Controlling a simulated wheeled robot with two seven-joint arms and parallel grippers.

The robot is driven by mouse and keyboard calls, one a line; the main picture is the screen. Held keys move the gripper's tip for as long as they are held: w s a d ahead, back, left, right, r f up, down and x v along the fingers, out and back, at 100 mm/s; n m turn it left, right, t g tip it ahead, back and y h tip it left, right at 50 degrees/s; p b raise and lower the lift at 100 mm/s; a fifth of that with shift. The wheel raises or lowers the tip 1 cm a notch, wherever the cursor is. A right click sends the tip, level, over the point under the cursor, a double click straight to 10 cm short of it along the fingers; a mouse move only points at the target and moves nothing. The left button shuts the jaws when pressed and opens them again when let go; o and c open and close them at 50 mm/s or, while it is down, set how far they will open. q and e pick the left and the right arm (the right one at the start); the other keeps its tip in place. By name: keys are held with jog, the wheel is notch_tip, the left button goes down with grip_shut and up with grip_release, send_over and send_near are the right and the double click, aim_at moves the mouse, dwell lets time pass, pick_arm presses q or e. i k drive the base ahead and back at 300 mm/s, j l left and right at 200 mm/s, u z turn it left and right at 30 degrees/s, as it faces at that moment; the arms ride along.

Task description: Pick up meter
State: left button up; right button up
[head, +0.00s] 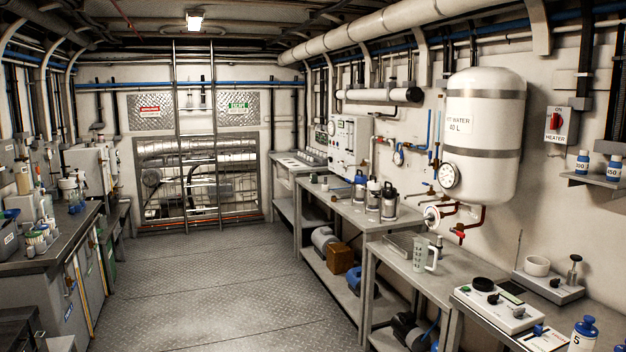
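No object is plainly labelled as the meter, and I cannot tell which one it is. Another small flat white and blue item (543,338) lies at the bench's front, cut by the lower edge of the view. A round white dial (449,176) is fixed on the hot water tank (485,130). Neither of my grippers shows in the head view.
A measuring jug (421,252) stands on the right bench near a shallow tray (399,243). The middle of the floor (220,295) is clear.

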aim_at(313, 175)
jog(key=i+u, duration=0.3)
jog(key=i, duration=3.65)
jog(key=i+z, duration=0.1)
jog(key=i, duration=0.4)
jog(key=i+j, duration=0.15)
jog(key=i, duration=0.3)
jog(key=i+j+z, duration=0.15)
jog(key=i, duration=0.35)
jog(key=i+j, duration=0.1)
jog(key=i, duration=0.35)
jog(key=i+j+z, duration=0.1)
jog(key=i+z, duration=0.3)
jog(key=i+j+z, duration=0.2)
jog(key=z, duration=0.25)
jog(key=i+j+z, duration=0.5)
jog(key=j+z, duration=0.15)
jog(key=z, duration=0.2)
jog(key=i+j+z, duration=0.15)
jog(key=j+z, duration=0.25)
jog(key=i+j+z, duration=0.15)
jog(key=j, duration=0.3)
jog(key=j+z, duration=0.2)
jog(key=j, duration=0.3)
